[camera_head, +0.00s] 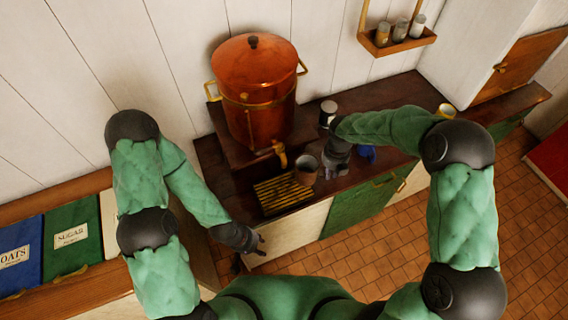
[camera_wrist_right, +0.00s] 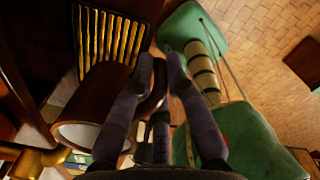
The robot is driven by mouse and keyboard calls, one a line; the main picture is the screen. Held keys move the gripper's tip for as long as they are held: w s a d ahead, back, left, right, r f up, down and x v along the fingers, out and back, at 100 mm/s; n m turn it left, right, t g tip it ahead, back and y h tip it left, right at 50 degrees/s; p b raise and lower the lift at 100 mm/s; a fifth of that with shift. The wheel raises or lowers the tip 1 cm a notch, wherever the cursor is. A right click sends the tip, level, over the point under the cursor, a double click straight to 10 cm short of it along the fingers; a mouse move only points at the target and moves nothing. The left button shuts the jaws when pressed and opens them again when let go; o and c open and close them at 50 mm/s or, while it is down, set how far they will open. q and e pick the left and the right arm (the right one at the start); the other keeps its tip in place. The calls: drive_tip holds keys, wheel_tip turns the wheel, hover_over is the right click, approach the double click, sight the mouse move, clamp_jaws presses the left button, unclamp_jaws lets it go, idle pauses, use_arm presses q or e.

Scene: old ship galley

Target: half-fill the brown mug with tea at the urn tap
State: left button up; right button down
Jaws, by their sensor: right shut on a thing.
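The copper urn (camera_head: 254,95) stands on a raised wooden stand, with its brass tap (camera_head: 281,153) at the front. The brown mug (camera_head: 306,174) is upright just right of the tap, by the right back corner of the slatted drip tray (camera_head: 270,200). My right gripper (camera_head: 327,170) is shut on the mug's handle. In the right wrist view the mug (camera_wrist_right: 75,135) shows beside the fingers (camera_wrist_right: 158,75), with the brass tap (camera_wrist_right: 30,160) near its mouth. I cannot see tea in it. My left gripper (camera_head: 255,246) is open and empty at the counter's front edge.
A pale mug (camera_head: 328,108) stands behind my right gripper, and a blue item (camera_head: 369,153) is partly hidden beside it. Another mug (camera_head: 446,111) is far right. A wall rack (camera_head: 398,42) holds jars. Oats (camera_head: 18,255) and sugar (camera_head: 71,236) containers are at left.

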drive_tip(key=shift+w+n, duration=0.15)
drive_tip(key=shift+n, duration=0.25)
drive_tip(key=shift+f, duration=0.5)
use_arm(q)
drive_tip(key=shift+w+r, duration=0.1)
drive_tip(key=shift+r, duration=0.15)
use_arm(e)
drive_tip(key=shift+f, duration=2.4)
use_arm(q)
drive_tip(key=shift+o, duration=0.5)
